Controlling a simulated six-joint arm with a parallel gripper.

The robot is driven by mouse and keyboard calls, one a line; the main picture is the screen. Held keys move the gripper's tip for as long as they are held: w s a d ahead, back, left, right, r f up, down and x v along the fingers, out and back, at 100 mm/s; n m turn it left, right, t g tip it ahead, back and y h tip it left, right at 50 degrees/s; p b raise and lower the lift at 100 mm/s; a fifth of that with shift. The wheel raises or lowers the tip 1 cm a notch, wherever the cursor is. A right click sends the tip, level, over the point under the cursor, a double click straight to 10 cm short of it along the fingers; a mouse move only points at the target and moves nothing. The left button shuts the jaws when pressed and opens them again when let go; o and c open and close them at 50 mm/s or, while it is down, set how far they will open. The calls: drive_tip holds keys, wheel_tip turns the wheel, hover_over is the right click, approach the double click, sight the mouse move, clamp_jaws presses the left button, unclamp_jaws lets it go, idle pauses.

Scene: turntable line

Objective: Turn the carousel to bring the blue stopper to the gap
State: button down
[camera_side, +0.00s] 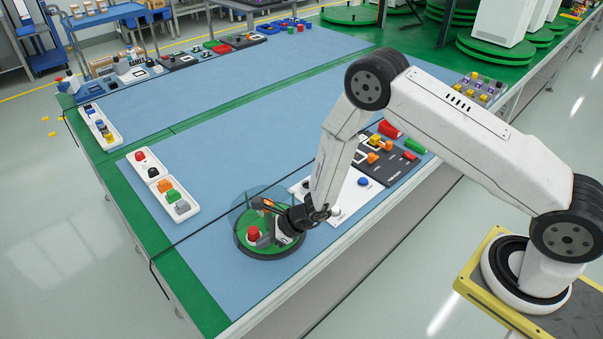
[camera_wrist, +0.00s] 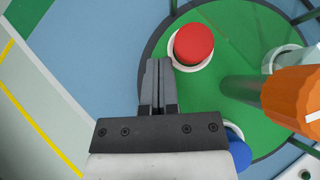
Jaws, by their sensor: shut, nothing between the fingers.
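The carousel (camera_side: 277,251) is a round green turntable with a dark rim at the front edge of the table, with a clear guard around part of it; its green face (camera_wrist: 238,35) fills the right of the wrist view. A red stopper (camera_wrist: 193,43) sits in a white ring on it, also seen in the side view (camera_side: 253,232). The blue stopper (camera_wrist: 238,152) is partly hidden by my gripper in the wrist view and hidden in the side view. My gripper (camera_wrist: 158,64) is shut and empty, its tips just left of the red stopper's ring.
An orange-topped post (camera_wrist: 293,100) rises at the right of the wrist view, close to my gripper. A pale ring shows partly behind it. A white panel (camera_side: 350,200) and a dark panel (camera_side: 392,172) lie right of the carousel. White trays (camera_side: 162,183) stand left; the mat between is clear.

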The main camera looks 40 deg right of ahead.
sight(253, 235)
drive_tip(key=shift+w+a, duration=0.4)
drive_tip(key=shift+w, duration=0.1)
drive_tip(key=shift+w+a+m+t+h, duration=0.25)
drive_tip(key=shift+w+m+t+h, duration=0.4)
drive_tip(key=shift+m, duration=0.55)
drive_tip(key=shift+h, duration=0.25)
drive_tip(key=shift+w+m+t+h, duration=0.5)
drive_tip(key=shift+w+m, duration=0.1)
drive_tip(key=shift+m, duration=0.5)
drive_tip(key=shift+v, duration=3.85)
